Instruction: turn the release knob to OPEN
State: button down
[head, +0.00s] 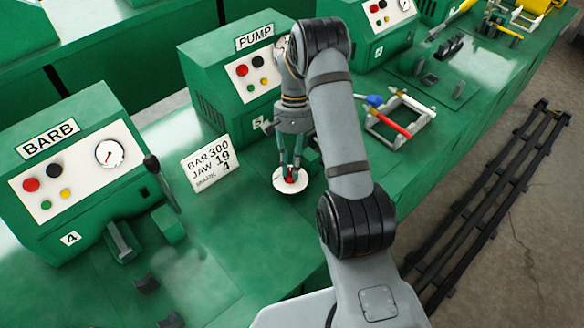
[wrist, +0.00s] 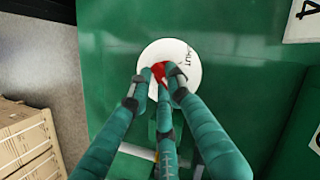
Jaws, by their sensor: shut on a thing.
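The release knob (head: 290,176) is red and sits at the middle of a round white dial plate on the green bench. It also shows in the wrist view (wrist: 159,70), partly covered by my fingers. The white dial plate (wrist: 187,55) carries dark lettering at its right side that looks like "SHUT"; no OPEN mark is visible, and which way the knob points is hard to tell. My gripper (head: 290,170) reaches down from above, its teal fingers shut on the red knob. In the wrist view my gripper (wrist: 160,82) has its fingertips around the knob.
A white card (head: 211,164) with printed settings stands left of the dial. The PUMP machine (head: 240,70) is behind, and the BARB machine (head: 75,170) is at left. A white rack (head: 400,120) with coloured-handled tools lies right of my arm. Bench space in front of the dial is clear.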

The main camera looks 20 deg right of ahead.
dwell(0.4)
jog(key=c, duration=1.6)
grip_release()
jog(key=v, duration=1.2)
jog(key=shift+s, duration=0.15)
jog(key=x, duration=1.2)
